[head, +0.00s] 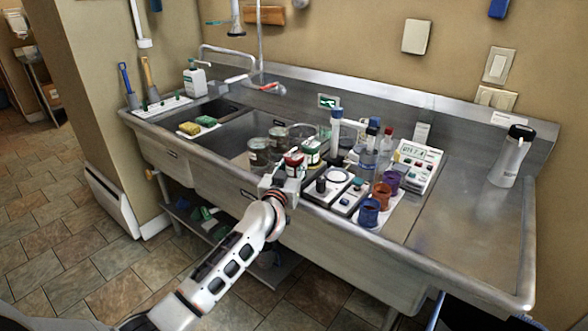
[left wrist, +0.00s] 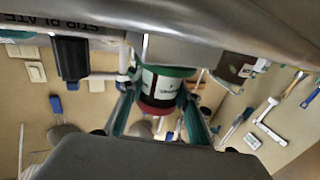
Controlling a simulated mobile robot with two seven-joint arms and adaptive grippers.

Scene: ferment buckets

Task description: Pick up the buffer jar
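A small dark jar with a red lid (head: 294,160) and a white label stands at the front of the sink counter in the head view. A similar jar with a green lid (head: 311,146) is just behind it. My left gripper (head: 284,182) is at the front edge, close to the red-lidded jar. In the left wrist view, which looks upside down, a jar with a red band, white label and green band (left wrist: 160,88) is between the left fingers (left wrist: 160,108). The fingers flank it closely; contact cannot be made out. My right gripper is not in view.
Glass jars (head: 258,152) stand left of the lidded jars. A scale (head: 338,176), coloured cups (head: 369,212), bottles and a meter (head: 415,163) crowd the right. A white flask (head: 511,157) stands at far right. The right counter (head: 463,225) is mostly clear.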

